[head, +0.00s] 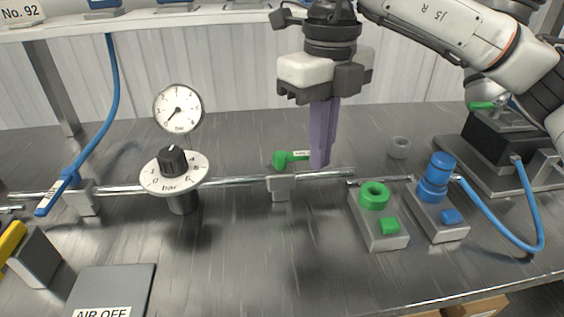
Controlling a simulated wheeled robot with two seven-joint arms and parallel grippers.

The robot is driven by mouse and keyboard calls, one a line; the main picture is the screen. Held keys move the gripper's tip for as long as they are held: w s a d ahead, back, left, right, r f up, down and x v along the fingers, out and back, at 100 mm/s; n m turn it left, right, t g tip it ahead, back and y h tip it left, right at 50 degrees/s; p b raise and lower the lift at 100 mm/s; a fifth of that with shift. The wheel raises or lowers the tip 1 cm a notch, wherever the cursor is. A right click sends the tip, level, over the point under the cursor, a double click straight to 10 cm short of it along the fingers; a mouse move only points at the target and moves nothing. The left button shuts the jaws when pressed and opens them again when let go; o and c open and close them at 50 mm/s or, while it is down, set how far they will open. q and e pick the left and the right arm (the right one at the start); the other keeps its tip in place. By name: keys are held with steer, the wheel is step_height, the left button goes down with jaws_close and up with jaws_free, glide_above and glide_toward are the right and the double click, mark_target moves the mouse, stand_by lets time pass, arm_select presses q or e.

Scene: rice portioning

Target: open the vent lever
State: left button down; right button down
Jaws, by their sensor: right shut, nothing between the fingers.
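The green lever (290,158), with a small white label too small to read, sits at the back of the pipe in the middle of the head view; I take it as the vent lever. It points sideways, roughly along the pipe (235,181). My right gripper (319,165) hangs straight down with its purple fingers closed and empty. Its fingertips are just right of the lever's labelled end and hide what lies behind them. I cannot tell whether they touch the lever. My left gripper does not show.
A pressure dial (178,109) and a black regulator knob (173,160) stand left on the pipe. A blue lever (57,193) is further left. A green fitting block (378,215) and a blue one (437,195) stand right. The table front centre is clear.

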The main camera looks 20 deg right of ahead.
step_height(320, 180, up, 7)
steer(key=s+p, duration=0.1)
steer(key=p, duration=0.4)
steer(key=shift+a, duration=0.25)
steer(key=shift+s, duration=0.1)
